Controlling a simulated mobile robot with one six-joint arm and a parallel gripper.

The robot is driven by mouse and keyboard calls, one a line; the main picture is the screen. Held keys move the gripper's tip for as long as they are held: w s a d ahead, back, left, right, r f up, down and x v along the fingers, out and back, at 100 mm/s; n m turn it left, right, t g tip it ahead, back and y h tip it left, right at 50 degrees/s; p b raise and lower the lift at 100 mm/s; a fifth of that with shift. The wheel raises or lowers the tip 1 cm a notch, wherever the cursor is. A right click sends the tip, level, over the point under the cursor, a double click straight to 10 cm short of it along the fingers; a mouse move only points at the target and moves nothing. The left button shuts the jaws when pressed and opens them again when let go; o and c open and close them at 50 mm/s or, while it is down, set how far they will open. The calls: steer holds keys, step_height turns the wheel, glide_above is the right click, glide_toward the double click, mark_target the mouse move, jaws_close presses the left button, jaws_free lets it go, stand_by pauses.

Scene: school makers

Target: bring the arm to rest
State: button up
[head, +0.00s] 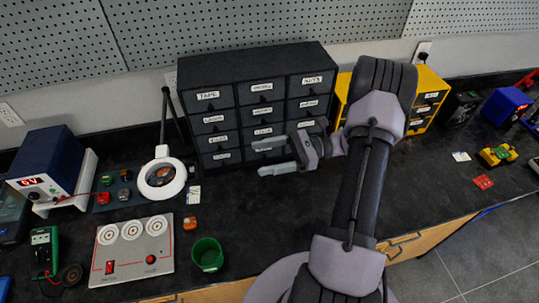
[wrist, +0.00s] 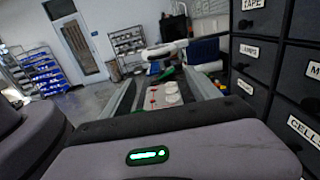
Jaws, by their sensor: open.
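My gripper (head: 276,158) is open and empty. In the head view it is in front of the black drawer cabinet (head: 227,122), above the bench, with its fingers pointing left. My arm reaches up from the bottom of the head view and bends over at the top. The wrist view looks along the bench past the cabinet's labelled drawers (wrist: 246,87) on the right.
A magnifier lamp (head: 162,177), a grey panel with dials (head: 131,250), a green cup (head: 207,255) and a blue power supply (head: 48,165) stand on the left. A yellow drawer cabinet (head: 427,97) stands right of my arm. The bench (head: 262,215) before the black cabinet is clear.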

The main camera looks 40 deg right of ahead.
steer(key=s+a+r+n+g+h+b, duration=0.25)
steer(key=a+n+g, duration=0.2)
steer(key=a, duration=0.25)
steer(key=s+a+r+n+g+h+b, duration=0.25)
steer(key=a+n+h, duration=0.2)
steer(key=a, duration=0.35)
steer(key=s+a+r+n+t+h+b, duration=0.2)
steer(key=s+a+n+t+h+b, duration=0.1)
steer(key=s+a+n+t+h, duration=0.2)
steer(key=s+n+h, duration=0.2)
steer(key=s+n, duration=0.1)
steer(key=n, duration=0.1)
steer(key=shift+t+h+b, duration=0.3)
steer(key=shift+t, duration=0.1)
steer(key=shift+a, duration=0.1)
